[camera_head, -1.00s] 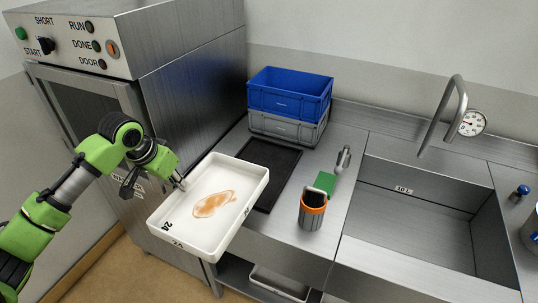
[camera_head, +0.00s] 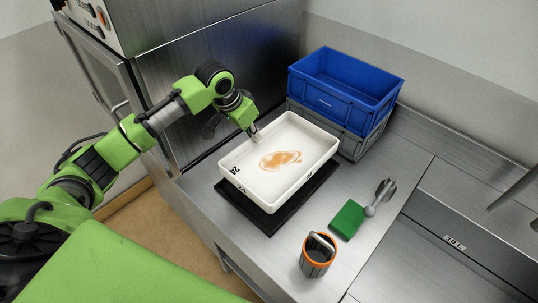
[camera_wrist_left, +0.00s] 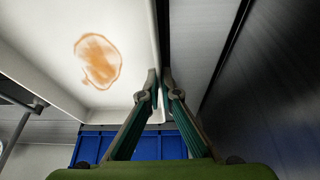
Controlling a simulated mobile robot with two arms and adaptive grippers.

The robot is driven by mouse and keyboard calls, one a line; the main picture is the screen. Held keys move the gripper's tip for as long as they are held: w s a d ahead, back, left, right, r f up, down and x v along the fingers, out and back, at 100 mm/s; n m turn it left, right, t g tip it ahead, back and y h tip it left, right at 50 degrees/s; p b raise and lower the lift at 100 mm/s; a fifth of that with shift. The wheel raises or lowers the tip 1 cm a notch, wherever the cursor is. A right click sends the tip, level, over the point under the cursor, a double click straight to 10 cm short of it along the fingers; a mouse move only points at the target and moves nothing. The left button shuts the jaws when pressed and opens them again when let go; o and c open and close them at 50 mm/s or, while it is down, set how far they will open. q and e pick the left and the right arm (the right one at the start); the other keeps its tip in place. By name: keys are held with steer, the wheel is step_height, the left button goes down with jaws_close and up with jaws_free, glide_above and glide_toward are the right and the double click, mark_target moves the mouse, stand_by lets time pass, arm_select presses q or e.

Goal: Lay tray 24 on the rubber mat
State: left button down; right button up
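Tray 24 (camera_head: 308,142) is a white, shallow rectangular tray with an orange-brown stain on its floor and "24" on its wall. It is over the black rubber mat (camera_head: 268,223), which shows along the tray's front and right edges. I cannot tell whether the tray touches the mat or hovers just above it. My left gripper (camera_head: 254,135) is at the tray's far-left wall. In the left wrist view, its fingers (camera_wrist_left: 159,76) are shut on that wall, one on each side. The tray (camera_wrist_left: 122,25) fills the upper left there. My right gripper is not in view.
A blue crate (camera_head: 340,98) on a grey crate (camera_head: 357,145) stands behind the tray, close to it. The sink is farther right; the dryer stands at left.

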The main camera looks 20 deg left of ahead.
mark_target(252, 146)
arm_select(q)
step_height(252, 146, down, 3)
steer(key=shift+a+p, duration=0.1)
steer(key=shift+p, duration=0.2)
step_height(252, 146, down, 3)
steer(key=shift+f+p, duration=0.15)
steer(key=shift+p, duration=0.3)
steer(key=shift+f, duration=0.2)
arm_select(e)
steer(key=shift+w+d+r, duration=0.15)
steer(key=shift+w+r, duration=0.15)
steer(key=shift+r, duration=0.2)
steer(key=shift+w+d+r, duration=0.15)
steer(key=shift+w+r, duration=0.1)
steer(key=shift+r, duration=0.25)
arm_select(q)
steer(key=c, duration=2.7)
jaws_free()
steer(key=shift+f, duration=0.15)
steer(key=o, duration=0.4)
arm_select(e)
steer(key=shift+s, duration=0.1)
